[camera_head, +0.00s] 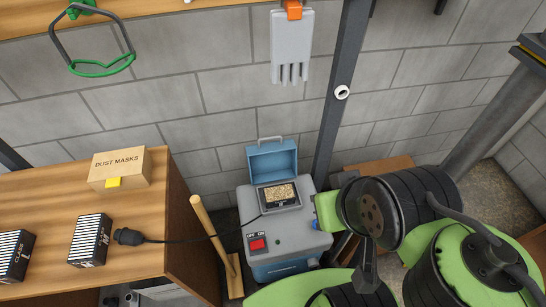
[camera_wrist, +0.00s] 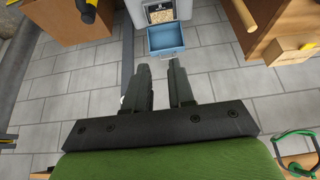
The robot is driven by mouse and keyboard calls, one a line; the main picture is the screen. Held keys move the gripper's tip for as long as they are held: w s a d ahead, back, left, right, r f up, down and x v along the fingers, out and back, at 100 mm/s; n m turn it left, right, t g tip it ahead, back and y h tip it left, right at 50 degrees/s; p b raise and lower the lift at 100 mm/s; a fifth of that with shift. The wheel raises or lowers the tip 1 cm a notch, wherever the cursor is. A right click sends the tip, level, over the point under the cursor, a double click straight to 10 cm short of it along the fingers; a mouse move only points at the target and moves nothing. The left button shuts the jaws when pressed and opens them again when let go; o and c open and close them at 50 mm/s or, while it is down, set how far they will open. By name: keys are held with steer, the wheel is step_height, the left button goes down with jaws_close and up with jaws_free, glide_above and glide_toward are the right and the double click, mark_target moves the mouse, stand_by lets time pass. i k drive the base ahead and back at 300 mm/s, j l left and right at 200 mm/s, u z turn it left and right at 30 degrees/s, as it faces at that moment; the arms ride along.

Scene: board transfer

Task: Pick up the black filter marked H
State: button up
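Two black filters with white pleats lie on the wooden bench at the left of the head view. One filter (camera_head: 89,240) is beside a black plug; its small label seems to end in H, but I cannot read it surely. The other filter (camera_head: 16,256) is at the left edge, with a label that seems to start with CLASS. My gripper (camera_wrist: 159,72) shows in the wrist view, its two dark fingers apart with nothing between them. It is away from both filters, and the wrist view does not clearly show either.
A DUST MASKS box (camera_head: 117,169) stands on the bench (camera_head: 145,263). A grey-blue vacuum (camera_head: 287,236) with a raised lid stands on the floor, its cord crossing to the plug (camera_head: 128,237). A wooden handle (camera_head: 209,231) leans between them. A dark post rises behind the vacuum.

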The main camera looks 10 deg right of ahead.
mark_target(274, 197)
steer(key=l+u, duration=0.15)
steer(key=l, duration=0.2)
steer(key=k+l+u, duration=0.2)
steer(key=l, duration=0.15)
steer(key=l+u, duration=0.15)
steer(key=l, duration=0.25)
steer(key=k+l+u, duration=0.15)
steer(key=l, duration=0.15)
